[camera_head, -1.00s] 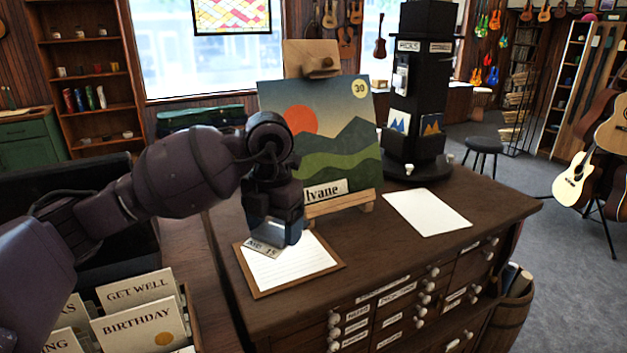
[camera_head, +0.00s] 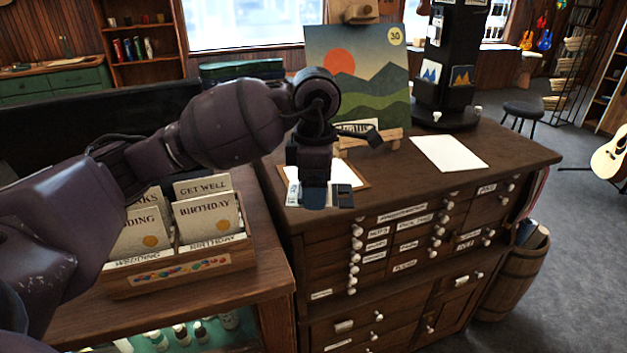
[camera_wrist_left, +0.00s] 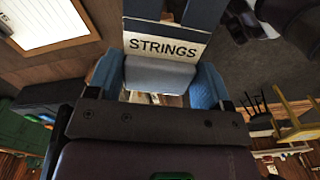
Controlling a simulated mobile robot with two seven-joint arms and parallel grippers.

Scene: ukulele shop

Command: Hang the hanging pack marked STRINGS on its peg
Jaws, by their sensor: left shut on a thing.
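My left gripper (camera_head: 318,195) is shut on the hanging pack marked STRINGS, held above the front of the dark cabinet top, in front of the clipboard. In the left wrist view the pack's pale label (camera_wrist_left: 165,47) reads STRINGS, between the blue fingers of the gripper (camera_wrist_left: 160,78). In the head view the pack is mostly hidden by the gripper. A black display tower (camera_head: 455,45) stands at the back right of the cabinet top, apart from the gripper, with small picture packs (camera_head: 462,77) on it. I cannot make out a free peg. My right gripper is not in view.
A landscape picture (camera_head: 355,65) leans on an easel behind the gripper. A white sheet (camera_head: 449,153) lies on the cabinet top (camera_head: 510,155). A wooden card box (camera_head: 185,265) stands at the left. A barrel (camera_head: 515,280) and a stool (camera_head: 523,110) are at the right.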

